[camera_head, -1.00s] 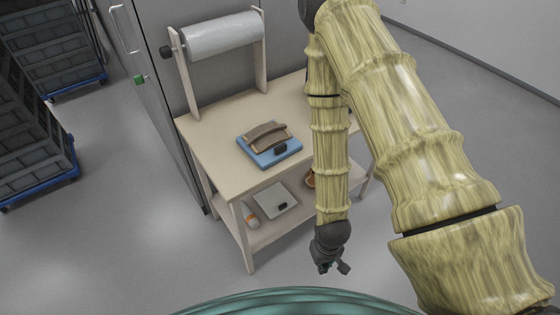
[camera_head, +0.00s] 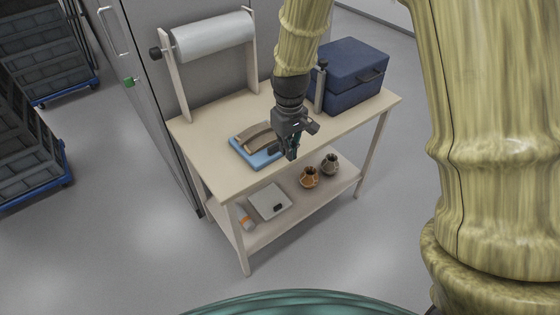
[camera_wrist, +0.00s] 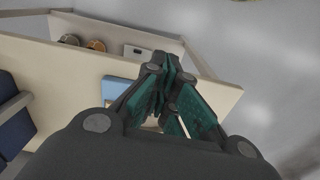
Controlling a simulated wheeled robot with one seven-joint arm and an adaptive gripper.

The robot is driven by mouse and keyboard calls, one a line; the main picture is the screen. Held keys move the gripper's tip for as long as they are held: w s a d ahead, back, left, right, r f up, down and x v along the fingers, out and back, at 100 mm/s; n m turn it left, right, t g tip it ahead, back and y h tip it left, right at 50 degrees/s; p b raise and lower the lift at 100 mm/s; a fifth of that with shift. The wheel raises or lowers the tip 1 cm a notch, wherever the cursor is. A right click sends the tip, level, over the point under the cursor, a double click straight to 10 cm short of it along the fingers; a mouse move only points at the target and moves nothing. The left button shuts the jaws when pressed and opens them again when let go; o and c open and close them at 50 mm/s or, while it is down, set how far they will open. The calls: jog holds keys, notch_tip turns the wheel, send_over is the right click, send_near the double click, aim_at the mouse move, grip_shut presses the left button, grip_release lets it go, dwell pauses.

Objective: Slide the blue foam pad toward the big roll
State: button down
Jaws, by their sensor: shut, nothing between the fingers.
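The blue foam pad (camera_head: 242,149) lies on the table top, left of the middle, with curved brown sherds (camera_head: 259,136) resting on it. The big roll (camera_head: 214,37), whitish, hangs on a wooden stand at the back left of the table. My gripper (camera_head: 292,155) is shut and empty, at the pad's right side in the head view and hiding its right end. I cannot tell whether it touches the pad. In the wrist view my gripper (camera_wrist: 172,105) covers much of the pad (camera_wrist: 116,87), and only a corner shows.
A dark blue case (camera_head: 350,75) stands on the table's right, with a small upright post beside it. The lower shelf (camera_head: 240,238) holds two small pots (camera_head: 310,177), a grey scale (camera_head: 269,202) and an orange-white tube (camera_head: 246,218). The table top left of the pad is clear.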

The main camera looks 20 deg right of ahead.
aim_at(279, 168)
jog(key=w+f, duration=0.1)
jog(key=f, duration=0.2)
jog(key=w+f+p, duration=0.1)
jog(key=f, duration=0.2)
jog(key=w+a+f, duration=0.1)
jog(key=f, duration=0.2)
jog(key=shift+w+a, duration=0.15)
jog(key=shift+w, duration=0.45)
